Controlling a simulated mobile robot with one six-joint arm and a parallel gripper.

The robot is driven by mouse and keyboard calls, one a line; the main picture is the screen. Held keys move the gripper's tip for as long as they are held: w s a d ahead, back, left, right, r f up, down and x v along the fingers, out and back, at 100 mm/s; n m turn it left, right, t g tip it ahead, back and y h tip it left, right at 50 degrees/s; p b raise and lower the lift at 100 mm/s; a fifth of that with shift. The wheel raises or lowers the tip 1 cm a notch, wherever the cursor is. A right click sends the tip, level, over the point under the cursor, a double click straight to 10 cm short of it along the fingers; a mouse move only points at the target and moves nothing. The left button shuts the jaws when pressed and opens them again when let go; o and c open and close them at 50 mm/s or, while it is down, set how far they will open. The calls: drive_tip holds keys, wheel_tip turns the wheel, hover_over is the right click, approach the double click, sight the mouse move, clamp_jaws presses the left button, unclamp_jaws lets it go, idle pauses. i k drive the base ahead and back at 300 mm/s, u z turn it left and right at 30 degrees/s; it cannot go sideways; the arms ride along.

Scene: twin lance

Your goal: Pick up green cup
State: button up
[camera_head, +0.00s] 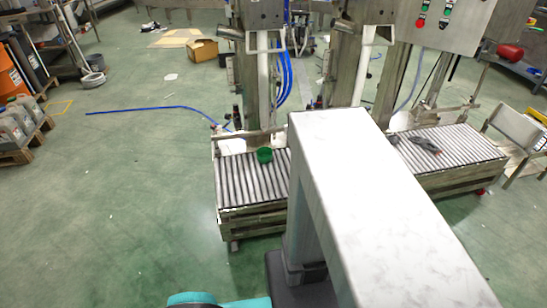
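A small green cup (264,155) sits on the left roller conveyor (250,185), near its back edge, below a tall metal column. It looks upright, but it is too small to be sure. Nothing is touching it that I can see. My gripper is not in view. Only a teal and dark piece, which looks like part of my arm, shows at the bottom edge.
A large pale form close to the camera hides the middle of the conveyors. A dark tool-like object (422,145) lies on the right conveyor (465,150). A blue hose (150,108) lies on the floor. The green floor (110,200) at left is open.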

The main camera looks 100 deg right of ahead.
sight(264, 155)
drive_tip(key=u, duration=0.95)
drive_tip(key=k, duration=0.15)
drive_tip(key=z, duration=2.65)
drive_tip(key=i, duration=1)
drive_tip(key=z, duration=0.15)
drive_tip(key=k, duration=0.65)
